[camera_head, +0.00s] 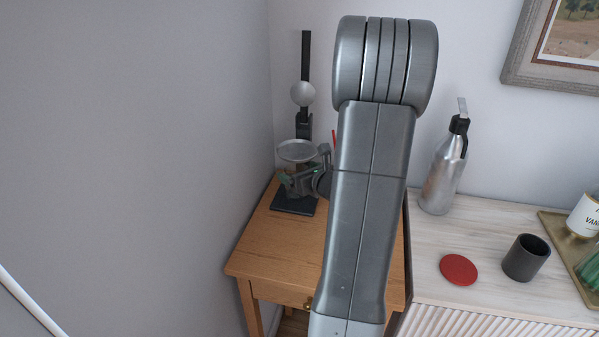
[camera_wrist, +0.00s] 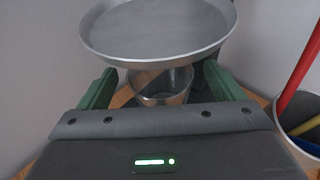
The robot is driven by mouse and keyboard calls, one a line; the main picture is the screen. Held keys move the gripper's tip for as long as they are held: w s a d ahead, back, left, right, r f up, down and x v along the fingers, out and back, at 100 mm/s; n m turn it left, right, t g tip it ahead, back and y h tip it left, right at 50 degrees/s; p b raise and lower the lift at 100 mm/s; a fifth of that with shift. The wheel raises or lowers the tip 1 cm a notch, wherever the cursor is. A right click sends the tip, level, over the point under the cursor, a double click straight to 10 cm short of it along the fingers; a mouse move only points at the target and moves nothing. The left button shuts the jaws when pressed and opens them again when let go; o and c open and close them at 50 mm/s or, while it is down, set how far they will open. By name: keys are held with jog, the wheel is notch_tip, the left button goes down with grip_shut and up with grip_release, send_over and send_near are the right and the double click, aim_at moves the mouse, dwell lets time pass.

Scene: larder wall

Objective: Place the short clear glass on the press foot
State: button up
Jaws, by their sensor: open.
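The short clear glass (camera_wrist: 163,92) stands in the wrist view below a round metal pan (camera_wrist: 160,50), which hides part of it. My gripper (camera_wrist: 160,72) has its green fingers spread on either side of the glass, with gaps showing; how far the glass is between them is hard to tell. In the head view my gripper (camera_head: 299,178) is low by a stand with a dark post (camera_head: 305,60), the pan (camera_head: 297,151) and a black base (camera_head: 293,203). I cannot make out the glass there, nor tell which part is the press foot.
The stand is on a small wooden table (camera_head: 262,245) in the wall corner. A holder with red and other coloured sticks (camera_wrist: 305,147) is close to my gripper's right. On the pale cabinet are a metal bottle (camera_head: 441,175), red disc (camera_head: 458,269) and dark cup (camera_head: 525,258).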

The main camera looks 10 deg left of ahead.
jog(key=v, duration=1.1)
jog(key=shift+s+b, duration=0.25)
jog(key=shift+b, duration=0.05)
jog(key=shift+d+r, duration=0.1)
jog(key=shift+d, duration=0.05)
